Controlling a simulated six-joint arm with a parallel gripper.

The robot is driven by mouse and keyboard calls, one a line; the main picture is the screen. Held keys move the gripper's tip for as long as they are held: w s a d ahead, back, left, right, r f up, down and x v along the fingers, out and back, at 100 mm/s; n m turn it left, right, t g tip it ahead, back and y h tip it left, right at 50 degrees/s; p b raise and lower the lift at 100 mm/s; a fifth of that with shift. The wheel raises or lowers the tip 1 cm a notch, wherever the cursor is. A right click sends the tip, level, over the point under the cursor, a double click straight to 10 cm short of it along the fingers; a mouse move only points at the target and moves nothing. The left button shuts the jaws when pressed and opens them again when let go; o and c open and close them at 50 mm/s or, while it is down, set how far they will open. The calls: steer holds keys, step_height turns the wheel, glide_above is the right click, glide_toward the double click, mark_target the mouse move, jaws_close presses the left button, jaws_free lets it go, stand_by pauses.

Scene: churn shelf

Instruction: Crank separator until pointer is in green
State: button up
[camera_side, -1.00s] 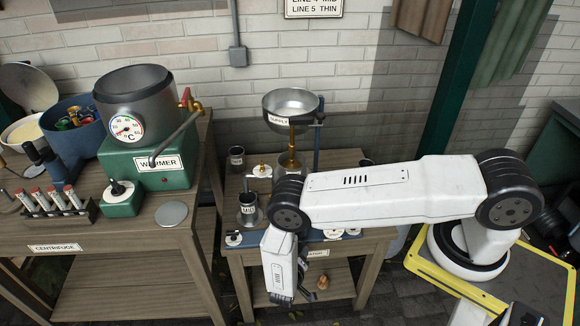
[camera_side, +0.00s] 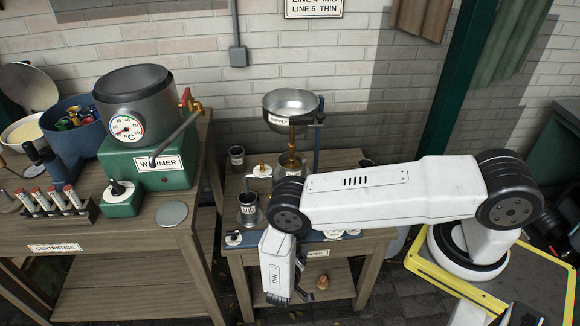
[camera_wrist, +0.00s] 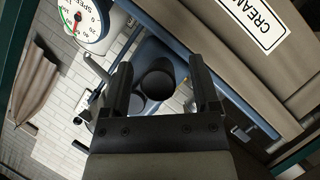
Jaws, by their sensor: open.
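The separator stands on the small wooden table, with a metal supply bowl (camera_side: 291,104) on top; my arm hides much of its front in the side view. In the wrist view its white speed dial (camera_wrist: 88,22) is at the upper left, cut by the frame, with a green band and a red mark; the pointer's exact reading cannot be told. My gripper (camera_wrist: 163,88) is open. A dark round knob-like end (camera_wrist: 156,78), possibly the crank handle, shows between its fingers; contact cannot be told. In the side view my gripper (camera_side: 279,299) hangs low before the table's front.
A cream sign (camera_wrist: 258,22) is on the table front in the wrist view. To the left, a bench holds a green warmer (camera_side: 150,163), a rack of tubes (camera_side: 55,203) and a blue tub (camera_side: 72,140). A small brown object (camera_side: 323,282) sits on the lower shelf.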

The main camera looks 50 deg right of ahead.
steer(key=shift+a, duration=0.1)
steer(key=v, duration=0.7)
steer(key=shift+s+a+r, duration=0.15)
steer(key=shift+a+r, duration=0.05)
steer(key=shift+a, duration=0.15)
stand_by(0.8)
steer(key=s+d+r+n+y, duration=0.1)
steer(key=r+y, duration=0.3)
steer(key=r, duration=0.7)
steer(key=s+d+r+n+g+y, duration=0.1)
steer(key=s+d+r+y, duration=0.1)
steer(key=r, duration=1)
steer(key=s+d+r+n+g+y, duration=0.1)
steer(key=d+r+y, duration=0.3)
steer(key=r, duration=0.7)
steer(key=s+y, duration=0.1)
steer(key=y, duration=0.1)
steer(key=shift+r+n+y, duration=0.3)
steer(key=shift+r+n, duration=0.1)
steer(key=shift+w+f, duration=0.1)
